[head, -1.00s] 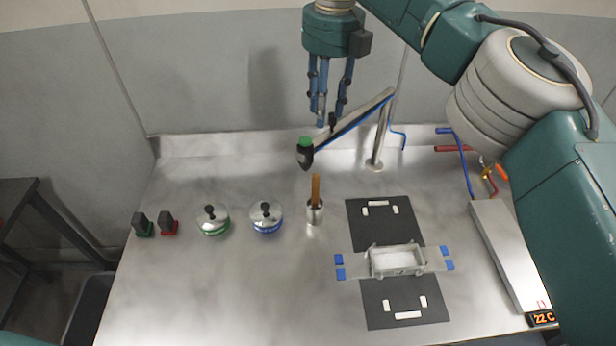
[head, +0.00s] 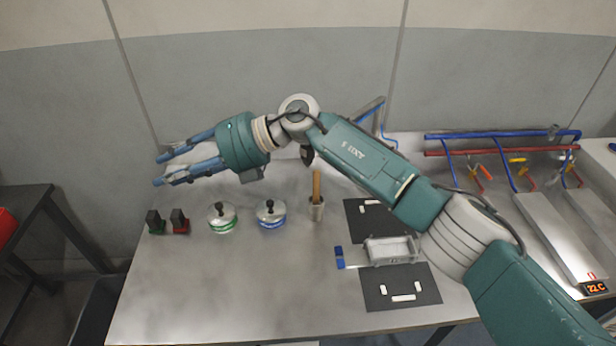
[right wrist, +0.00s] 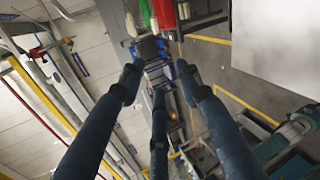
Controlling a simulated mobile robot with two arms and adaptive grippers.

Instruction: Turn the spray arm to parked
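The spray arm (head: 371,108) is at the back of the steel counter, largely hidden behind my right arm. Its upper end shows above my forearm, and its dark nozzle (head: 307,156) shows just below my right wrist, so it still reaches left from its post. The post is hidden. My right gripper (head: 158,169) is to the left of the nozzle, above the back left of the counter, pointing left. In the right wrist view its fingers (right wrist: 158,80) are spread with nothing between them. My left gripper is not in view.
Blue and red pipes (head: 500,143) run at right.

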